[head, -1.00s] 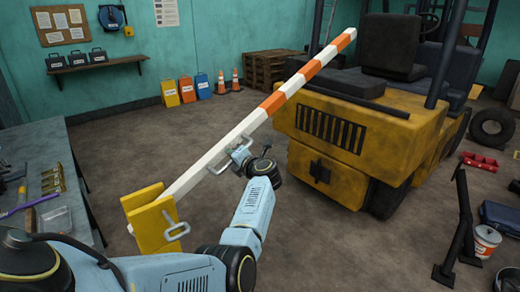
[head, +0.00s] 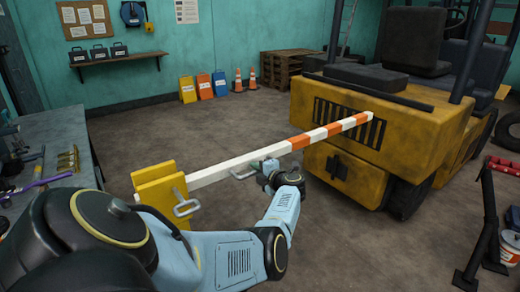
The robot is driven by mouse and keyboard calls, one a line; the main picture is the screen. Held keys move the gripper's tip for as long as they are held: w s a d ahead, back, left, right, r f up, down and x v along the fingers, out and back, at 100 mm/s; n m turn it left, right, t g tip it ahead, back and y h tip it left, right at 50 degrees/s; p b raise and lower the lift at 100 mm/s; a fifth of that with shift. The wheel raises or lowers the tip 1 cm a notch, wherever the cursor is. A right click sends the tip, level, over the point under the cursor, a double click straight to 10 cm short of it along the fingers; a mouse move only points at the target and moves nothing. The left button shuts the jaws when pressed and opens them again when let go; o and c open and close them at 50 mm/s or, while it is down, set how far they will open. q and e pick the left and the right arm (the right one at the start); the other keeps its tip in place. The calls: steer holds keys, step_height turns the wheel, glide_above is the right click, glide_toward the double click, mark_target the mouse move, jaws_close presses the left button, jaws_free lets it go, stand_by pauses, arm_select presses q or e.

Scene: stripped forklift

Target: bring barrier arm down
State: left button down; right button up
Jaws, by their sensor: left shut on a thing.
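The barrier arm (head: 312,139) is a long bar with white and orange bands. It runs from a yellow post (head: 158,198) at the lower left toward the forklift and slopes only slightly in the picture. My right gripper is not in view.
A yellow forklift (head: 385,125) stands behind the bar's far end. A workbench (head: 60,135) with tools is at the left. A black stand (head: 488,225) and a white bucket (head: 509,247) are at the right.

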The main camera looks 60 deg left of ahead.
arm_select(q)
steer(key=shift+s+d+f, duration=0.1)
steer(key=shift+s+f, duration=0.1)
steer(key=shift+f, duration=0.3)
steer(key=c, duration=1.4)
jaws_free()
steer(key=shift+r, duration=0.15)
steer(key=shift+w, duration=0.1)
steer(key=shift+d+r, duration=0.1)
steer(key=shift+d, duration=0.1)
steer(key=d+r+p, duration=0.2)
steer(key=d, duration=1)
steer(key=shift+d+r, duration=0.2)
steer(key=shift+d, duration=0.05)
steer(key=shift+w, duration=0.1)
